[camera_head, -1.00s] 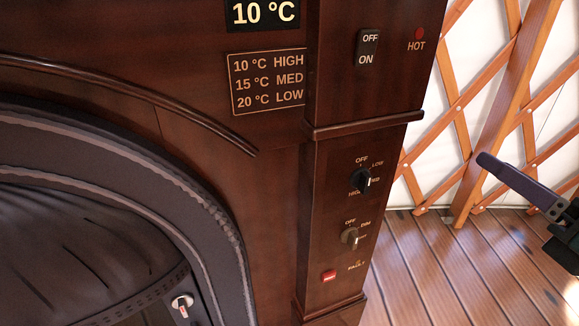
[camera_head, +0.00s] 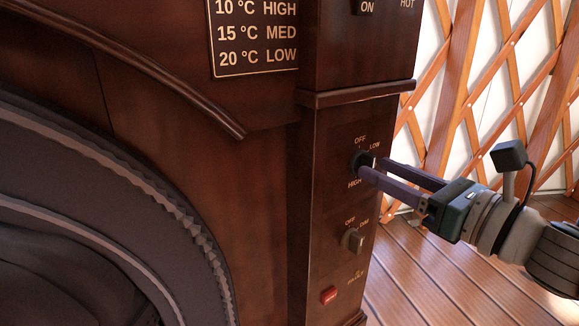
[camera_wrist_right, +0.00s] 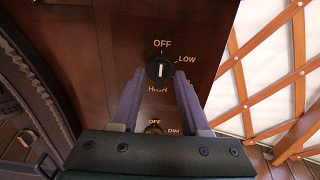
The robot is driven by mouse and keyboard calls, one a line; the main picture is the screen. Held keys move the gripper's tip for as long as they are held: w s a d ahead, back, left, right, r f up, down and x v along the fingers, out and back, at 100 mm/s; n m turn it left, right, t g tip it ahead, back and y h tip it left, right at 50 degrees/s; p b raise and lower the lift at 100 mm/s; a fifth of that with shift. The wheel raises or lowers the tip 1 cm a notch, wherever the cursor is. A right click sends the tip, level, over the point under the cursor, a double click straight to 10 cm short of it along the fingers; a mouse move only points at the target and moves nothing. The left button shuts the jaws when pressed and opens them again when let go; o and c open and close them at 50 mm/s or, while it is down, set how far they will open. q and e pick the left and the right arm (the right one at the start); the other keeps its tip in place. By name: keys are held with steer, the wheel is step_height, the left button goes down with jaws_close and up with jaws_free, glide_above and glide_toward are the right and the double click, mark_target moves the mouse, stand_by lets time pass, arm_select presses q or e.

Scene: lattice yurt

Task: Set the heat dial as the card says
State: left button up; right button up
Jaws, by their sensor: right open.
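The card (camera_head: 255,36) on the dark wooden front reads 10 °C HIGH, 15 °C MED, 20 °C LOW. The heat dial (camera_head: 360,163) is a round black knob with OFF, LOW and HIGH labels; the MED label is hidden by my finger. The dial also shows in the right wrist view (camera_wrist_right: 159,67). Its white line stands upright there, between OFF above and HIGH below; which end points I cannot tell. My right gripper (camera_head: 368,167) is open, its fingers at either side of the dial. I cannot tell whether they touch it. My left gripper is out of view.
A second knob (camera_head: 352,239) marked OFF and DIM sits below the dial, with a red button (camera_head: 329,295) lower still. A ledge (camera_head: 355,93) juts out above the dial. A lattice wall (camera_head: 490,90) stands to the right, over a plank floor (camera_head: 420,275).

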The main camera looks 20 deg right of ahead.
steer(key=shift+w, duration=0.55)
steer(key=shift+a, duration=0.1)
jaws_close()
